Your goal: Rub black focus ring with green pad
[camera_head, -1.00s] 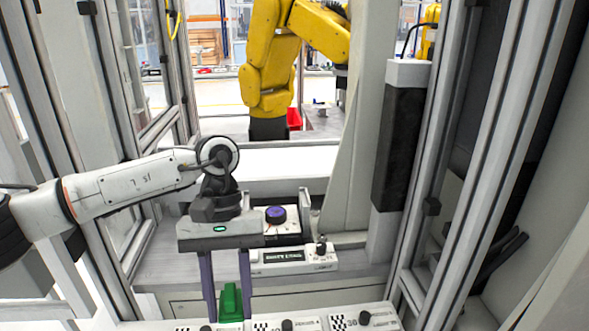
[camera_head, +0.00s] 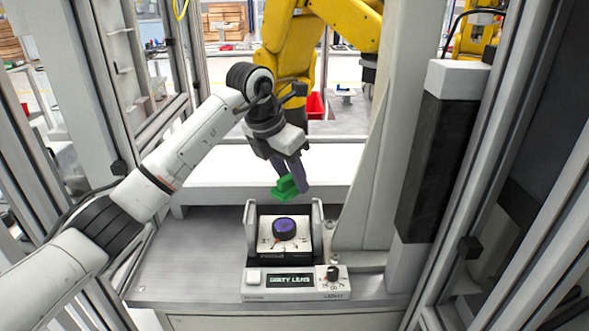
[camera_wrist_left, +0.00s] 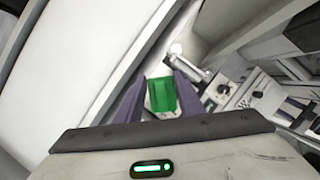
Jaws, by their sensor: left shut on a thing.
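The green pad (camera_head: 286,190) is held between the purple fingers of my left gripper (camera_head: 290,180), in the air above and behind the lens unit. In the left wrist view the pad (camera_wrist_left: 162,95) sits between both fingers of my left gripper (camera_wrist_left: 163,92). The round lens (camera_head: 284,225) has a purple-blue face and a dark rim, the black focus ring. It faces up on a white plate with markings, in a black holder. The pad and the ring are apart. My right gripper is not in view.
A white control box (camera_head: 296,283) with a display reading "DIRTY LENS" and a black knob (camera_head: 333,273) stands in front of the lens. Grey uprights (camera_head: 317,225) flank the holder. A tall black-and-white column (camera_head: 437,150) is at right. The grey table (camera_head: 200,250) is clear at left.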

